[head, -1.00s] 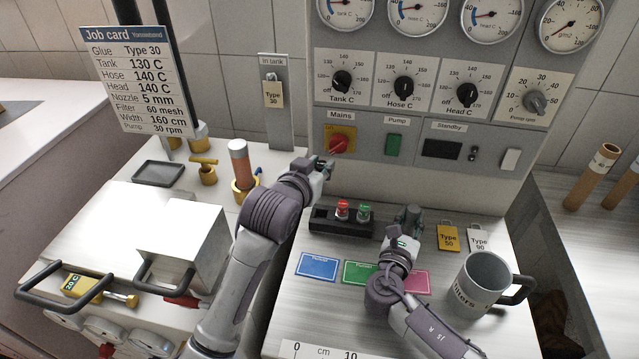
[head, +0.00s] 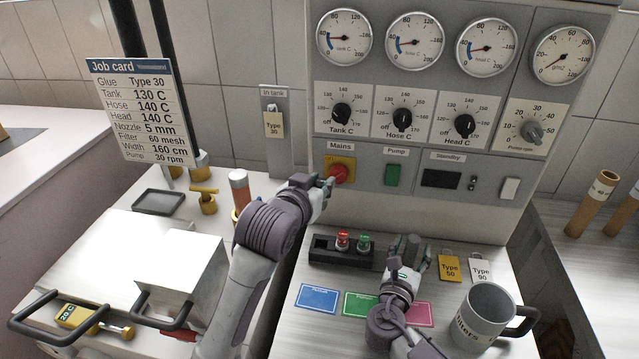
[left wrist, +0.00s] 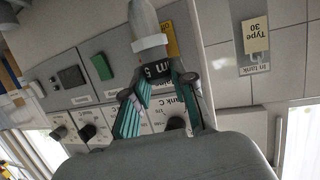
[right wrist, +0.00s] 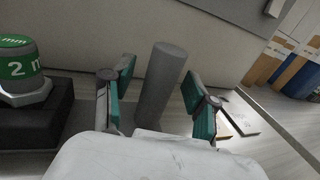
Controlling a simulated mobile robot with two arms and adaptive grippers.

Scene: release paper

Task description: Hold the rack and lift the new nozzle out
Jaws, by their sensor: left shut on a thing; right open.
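The black rack (head: 325,254) stands on the bench below the panel, holding a red nozzle (head: 342,240) and a green nozzle (head: 364,243). The right wrist view shows the green one, marked 2 mm (right wrist: 18,65), on the rack (right wrist: 40,115). My left gripper (head: 326,186) is raised in front of the Mains switch. In the left wrist view it is shut on a grey nozzle with a black band reading 5 m (left wrist: 158,69). My right gripper (right wrist: 158,100) is open, its fingers on either side of a grey upright post (right wrist: 162,80) at the rack's right end.
Yellow Type 50 (head: 450,266) and white Type 90 (head: 480,268) tags lie right of the post. A grey mug (head: 482,312) stands at the front right. Blue (head: 318,298), green (head: 360,304) and pink cards lie in front of the rack. The control panel rises close behind.

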